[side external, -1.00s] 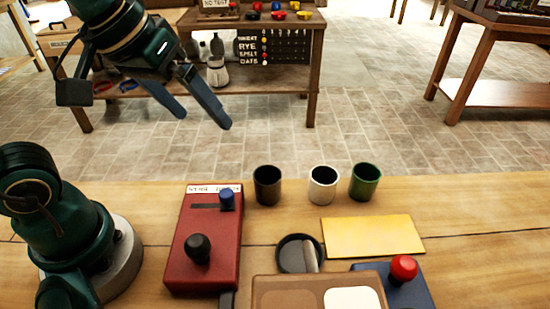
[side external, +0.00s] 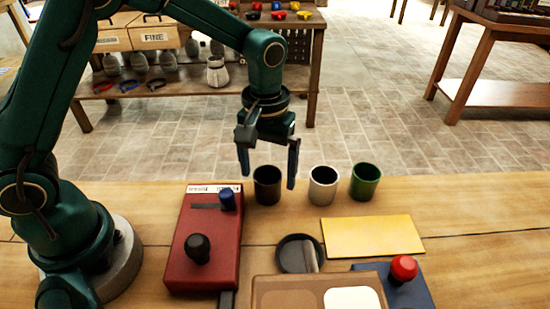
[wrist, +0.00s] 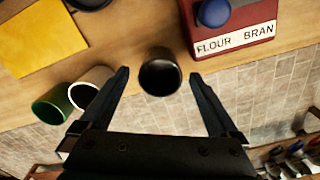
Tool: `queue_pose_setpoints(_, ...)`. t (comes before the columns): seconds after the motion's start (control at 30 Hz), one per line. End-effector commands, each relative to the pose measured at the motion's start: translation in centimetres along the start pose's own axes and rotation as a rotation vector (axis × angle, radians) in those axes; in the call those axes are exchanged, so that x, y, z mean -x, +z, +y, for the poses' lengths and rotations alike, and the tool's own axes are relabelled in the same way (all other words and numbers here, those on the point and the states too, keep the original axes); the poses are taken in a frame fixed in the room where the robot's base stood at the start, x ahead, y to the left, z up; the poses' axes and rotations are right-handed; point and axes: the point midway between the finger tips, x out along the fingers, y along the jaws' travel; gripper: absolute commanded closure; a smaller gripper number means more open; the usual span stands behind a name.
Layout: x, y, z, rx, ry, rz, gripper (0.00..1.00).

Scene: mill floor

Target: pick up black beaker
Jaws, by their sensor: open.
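The black beaker (side external: 267,186) stands upright near the far edge of the wooden table, its open mouth facing up. In the wrist view the black beaker (wrist: 160,76) lies between the two fingers, near their tips. My gripper (side external: 268,172) is open and points down over the beaker, one finger to each side. It also shows in the wrist view (wrist: 160,74) with nothing held. I cannot tell whether a finger touches the beaker.
A white beaker (side external: 323,186) and a green beaker (side external: 364,182) stand to the right, the white one close to the right finger. A red box (side external: 204,245) with knobs is at left. A yellow sheet (side external: 372,238), a dark round dish (side external: 298,253) and a brown tray (side external: 265,287) lie nearer.

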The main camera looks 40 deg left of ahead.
Motion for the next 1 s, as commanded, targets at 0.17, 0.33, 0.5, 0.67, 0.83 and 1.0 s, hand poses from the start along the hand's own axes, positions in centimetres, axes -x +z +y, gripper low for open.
queue_pose_setpoints(0.17, -2.4, 0.1, -0.1, 0.0, -0.002, -0.004, 0.03)
queue_pose_setpoints(0.33, -3.6, 0.1, -0.1, 0.0, 0.0, -0.002, 0.03)
queue_pose_setpoints(0.5, -3.7, 0.0, 0.0, 0.0, 0.001, 0.001, 0.03)
queue_pose_setpoints(0.67, -3.7, 0.0, 0.0, 0.0, 0.001, 0.001, 0.3)
queue_pose_setpoints(0.83, -3.7, 0.0, 0.0, 0.0, 0.001, 0.001, 0.95)
queue_pose_setpoints(1.0, -3.7, 0.0, 0.0, 0.0, 0.002, 0.002, 1.0)
